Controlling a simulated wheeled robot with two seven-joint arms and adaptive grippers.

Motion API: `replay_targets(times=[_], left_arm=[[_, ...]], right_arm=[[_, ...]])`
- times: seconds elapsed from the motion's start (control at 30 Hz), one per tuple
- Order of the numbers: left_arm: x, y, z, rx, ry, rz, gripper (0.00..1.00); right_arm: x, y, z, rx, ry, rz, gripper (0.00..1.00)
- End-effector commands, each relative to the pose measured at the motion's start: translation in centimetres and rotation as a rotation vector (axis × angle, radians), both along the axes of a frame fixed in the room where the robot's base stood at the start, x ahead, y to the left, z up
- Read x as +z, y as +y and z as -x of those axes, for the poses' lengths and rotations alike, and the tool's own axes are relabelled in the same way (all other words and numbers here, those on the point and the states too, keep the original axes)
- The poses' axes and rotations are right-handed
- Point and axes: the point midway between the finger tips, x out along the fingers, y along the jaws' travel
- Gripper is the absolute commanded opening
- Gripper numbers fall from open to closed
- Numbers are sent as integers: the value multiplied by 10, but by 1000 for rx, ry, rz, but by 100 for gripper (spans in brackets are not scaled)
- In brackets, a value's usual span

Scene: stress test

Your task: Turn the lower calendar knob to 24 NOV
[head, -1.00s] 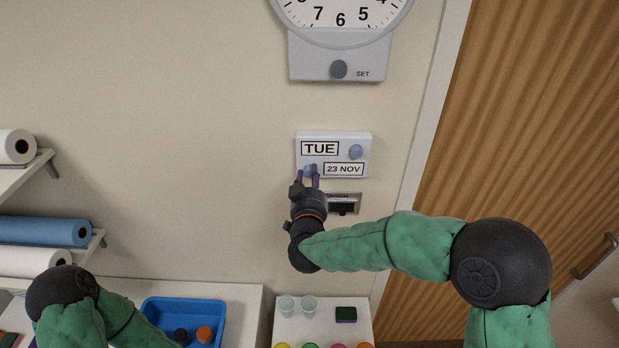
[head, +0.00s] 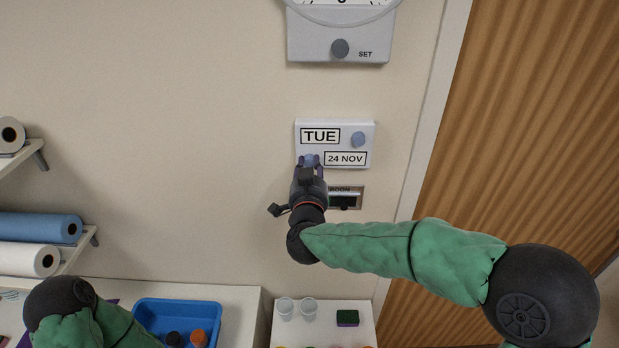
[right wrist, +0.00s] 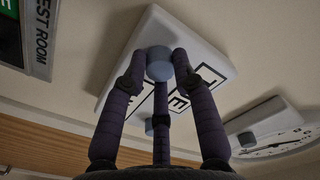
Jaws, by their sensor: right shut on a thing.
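The white wall calendar (head: 347,131) reads TUE in its upper window (head: 320,136) and 24 NOV in its lower window (head: 345,158). Its upper knob (head: 358,139) is free at the right. My right gripper (head: 309,160) is shut on the lower knob, left of the date window. In the right wrist view the blue-grey lower knob (right wrist: 159,64) sits between the purple fingers of the gripper (right wrist: 160,72). In the head view the fingers partly cover this knob. My left arm shows at the bottom left of the head view, but its gripper is out of view.
A clock with a SET knob (head: 340,48) hangs above the calendar. A small sign (head: 357,190) is just below it, partly behind my right gripper. Paper rolls (head: 40,228) lie on shelves at the left. A blue tray (head: 220,318) and cups (head: 309,307) stand below.

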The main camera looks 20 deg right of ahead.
Motion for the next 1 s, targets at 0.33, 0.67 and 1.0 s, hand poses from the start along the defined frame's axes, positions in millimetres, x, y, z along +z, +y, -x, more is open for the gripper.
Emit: replay_targets(times=[0.33,0.67,1.0], left_arm=[[-32,0,0,0,0,0,95],[-39,0,0,0,0,0,95],[-39,0,0,0,0,0,95]], right_arm=[[-7,2,0,3,-49,-201,0],[-6,2,0,4,-64,-269,0],[-6,2,0,5,-64,-272,0]])
